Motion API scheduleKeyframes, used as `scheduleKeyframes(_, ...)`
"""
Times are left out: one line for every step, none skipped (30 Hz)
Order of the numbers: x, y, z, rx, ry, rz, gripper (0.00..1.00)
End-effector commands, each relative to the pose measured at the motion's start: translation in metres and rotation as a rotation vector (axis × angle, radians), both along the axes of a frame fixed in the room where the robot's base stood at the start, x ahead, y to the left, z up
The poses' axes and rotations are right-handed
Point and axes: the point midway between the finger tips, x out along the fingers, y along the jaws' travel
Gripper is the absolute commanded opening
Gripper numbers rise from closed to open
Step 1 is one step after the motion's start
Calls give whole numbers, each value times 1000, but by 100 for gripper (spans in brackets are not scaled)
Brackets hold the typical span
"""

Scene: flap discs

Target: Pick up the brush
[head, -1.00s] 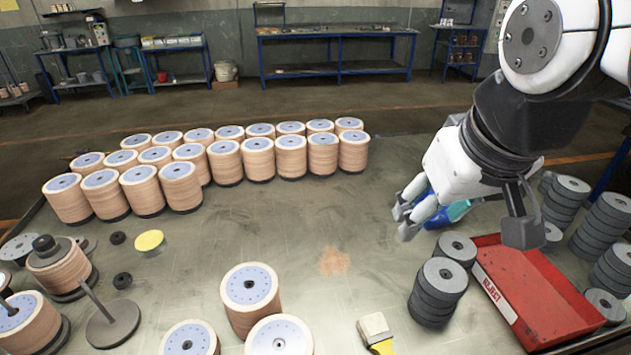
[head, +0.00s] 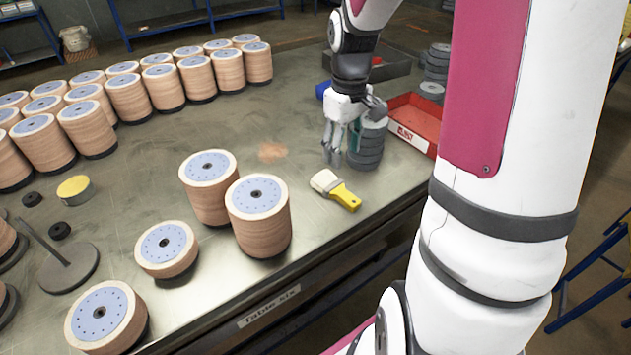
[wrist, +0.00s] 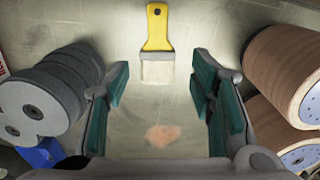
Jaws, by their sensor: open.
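The brush (head: 336,189) lies flat on the metal table, with a yellow handle and pale bristles. Its handle points toward the table's front edge. In the wrist view the brush (wrist: 157,45) lies beyond the fingertips, roughly centred between them, bristles toward me. My gripper (head: 335,152) is open and empty, above the table just behind the brush and apart from it. In the wrist view my gripper's (wrist: 165,95) two teal-padded fingers are spread wide.
A stack of grey discs (head: 367,147) stands close right of my gripper, with a red reject tray (head: 415,119) behind. Tan disc stacks (head: 258,215) stand left of the brush. A brown dust patch (head: 272,151) lies on clear table between.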

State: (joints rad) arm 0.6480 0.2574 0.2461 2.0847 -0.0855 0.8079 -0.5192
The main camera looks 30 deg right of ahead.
Motion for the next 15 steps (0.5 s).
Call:
scheduleKeyframes(-1,0,-8,2,4,1,50)
scheduleKeyframes(-1,0,-12,2,5,1,50)
scheduleKeyframes(-1,1,-20,3,6,1,50)
scheduleKeyframes(-2,1,-26,3,6,0,50)
scheduleKeyframes(-2,1,-32,3,6,-1,50)
scheduleKeyframes(-2,1,-40,3,6,-1,50)
scheduleKeyframes(-2,1,-46,3,7,0,50)
scheduleKeyframes(-2,1,-51,2,4,0,50)
scheduleKeyframes(-2,1,-57,3,5,1,50)
scheduleKeyframes(-2,1,-62,2,4,0,50)
scheduleKeyframes(-2,1,-66,2,4,-1,50)
scheduleKeyframes(-2,0,-70,2,4,-1,50)
scheduleKeyframes(-2,0,-73,1,3,-1,50)
scheduleKeyframes(-2,0,-76,1,2,-1,50)
scheduleKeyframes(-2,0,-78,1,2,0,50)
